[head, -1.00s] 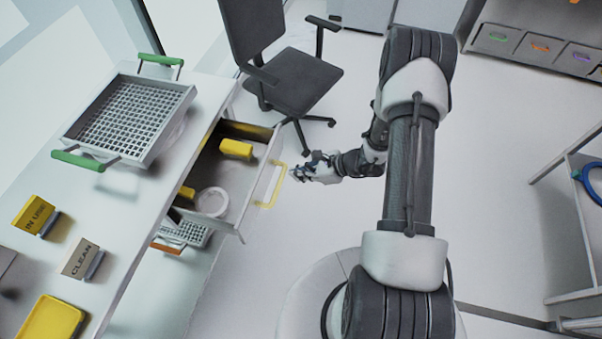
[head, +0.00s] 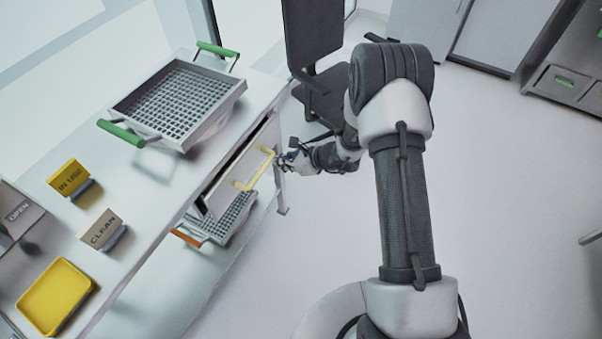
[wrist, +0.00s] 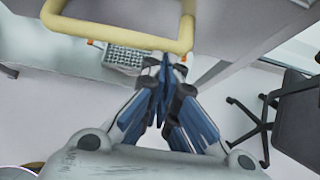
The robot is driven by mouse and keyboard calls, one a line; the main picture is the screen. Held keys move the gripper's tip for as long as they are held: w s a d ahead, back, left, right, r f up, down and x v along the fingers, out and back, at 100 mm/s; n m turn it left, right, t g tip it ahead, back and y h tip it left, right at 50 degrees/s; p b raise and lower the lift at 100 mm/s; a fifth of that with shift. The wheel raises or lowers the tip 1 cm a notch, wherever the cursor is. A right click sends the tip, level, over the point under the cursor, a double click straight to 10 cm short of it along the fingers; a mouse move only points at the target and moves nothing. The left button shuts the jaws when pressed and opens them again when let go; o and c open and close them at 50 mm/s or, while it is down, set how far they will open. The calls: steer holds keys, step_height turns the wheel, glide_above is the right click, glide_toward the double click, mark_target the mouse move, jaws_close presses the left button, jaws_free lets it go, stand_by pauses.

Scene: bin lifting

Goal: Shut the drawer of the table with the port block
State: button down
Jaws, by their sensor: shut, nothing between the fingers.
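The white table (head: 150,215) runs along the left of the head view. My gripper (head: 281,160) is shut and empty, beside the handle's far end and close to the drawer front. In the wrist view the fingertips (wrist: 166,68) are together just beyond the handle bar; contact is unclear. I cannot make out a port block.
A grid tray with green handles (head: 177,103) stands on the table. Signs IN USE (head: 69,178) and CLEAN (head: 101,228) and a yellow tray (head: 55,297) are nearer. Another grid basket (head: 228,222) is below the drawer. A dark chair (head: 315,45) stands beyond. Floor to the right is clear.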

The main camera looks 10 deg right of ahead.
steer(key=shift+w+a+r+b, duration=0.1)
steer(key=shift+w+a+b, duration=0.05)
steer(key=shift+w+a, duration=0.5)
steer(key=shift+w+a+b, duration=0.15)
steer(key=shift+w+a, duration=0.25)
steer(key=shift+a, duration=0.35)
